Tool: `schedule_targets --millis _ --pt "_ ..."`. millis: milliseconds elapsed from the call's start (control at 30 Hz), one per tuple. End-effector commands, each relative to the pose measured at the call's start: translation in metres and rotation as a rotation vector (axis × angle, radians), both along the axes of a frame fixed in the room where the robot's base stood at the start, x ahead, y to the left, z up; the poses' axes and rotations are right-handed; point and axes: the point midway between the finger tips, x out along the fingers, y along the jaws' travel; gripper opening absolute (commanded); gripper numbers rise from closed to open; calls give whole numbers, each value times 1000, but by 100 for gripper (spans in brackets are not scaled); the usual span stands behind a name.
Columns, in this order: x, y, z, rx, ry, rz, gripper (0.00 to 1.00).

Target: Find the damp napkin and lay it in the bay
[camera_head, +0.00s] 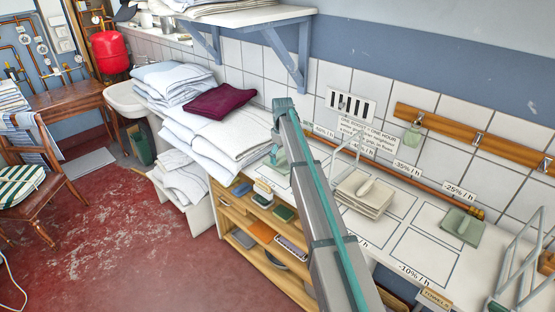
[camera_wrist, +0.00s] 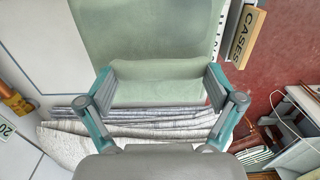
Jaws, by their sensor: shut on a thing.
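In the head view, another pale green napkin (camera_head: 463,226) with a raised fold lies on the counter at the right, and a pale stack of napkins (camera_head: 364,194) lies near the middle. A green piece (camera_head: 278,160) shows partly behind my arm. Outlined bays (camera_head: 424,256) with percent-per-hour labels are marked on the white counter. I cannot tell by sight which napkin is damp.
A CASES label (camera_wrist: 243,34) stands at the counter edge. Wire racks (camera_head: 522,262) stand at the right. Folded white linen (camera_head: 215,135) and a maroon cloth (camera_head: 219,100) lie at the left. The red floor (camera_head: 110,235) has free room.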

Motion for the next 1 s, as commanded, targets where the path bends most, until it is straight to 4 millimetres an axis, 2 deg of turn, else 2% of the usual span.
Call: schedule_targets --millis 933,1000 --pt "59 -65 0 0 0 -1 58" --pt "59 -67 -8 0 1 0 57"
